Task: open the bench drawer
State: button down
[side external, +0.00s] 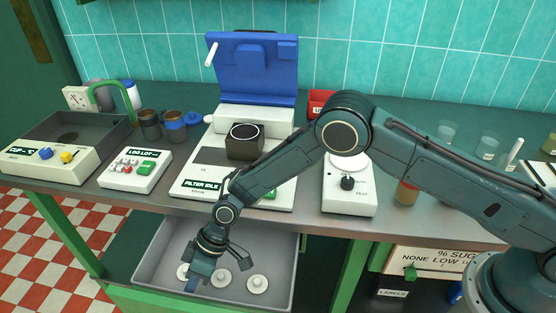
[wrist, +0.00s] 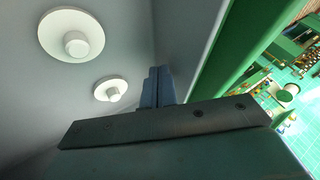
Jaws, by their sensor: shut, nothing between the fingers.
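The bench drawer (side external: 284,281) stands pulled out from under the bench, its grey inside open to view. Several white round pieces with raised knobs (side external: 257,284) lie on its floor; two white pieces (wrist: 72,36) show in the wrist view. My gripper (side external: 193,285) is shut and empty, pointing down at the front left part of the drawer. In the wrist view, the blue fingertips (wrist: 157,88) are together beside the drawer's grey wall (wrist: 187,35), with a green strip (wrist: 222,70) beyond it. I cannot tell whether they touch the wall.
On the bench above stand a blue-backed filter machine (side external: 252,75), a button box (side external: 136,170), a grey sink unit (side external: 50,150), cups (side external: 150,125) and a white scale-like device (side external: 349,195). Green bench legs (side external: 350,262) flank the drawer. My arm reaches across from the right.

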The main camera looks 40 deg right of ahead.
jog(key=shift+s+a, duration=1.55)
jog(key=shift+d+r, duration=0.1)
jog(key=shift+r, duration=0.05)
jog(key=v, duration=0.9)
jog(key=shift+d+r, duration=0.25)
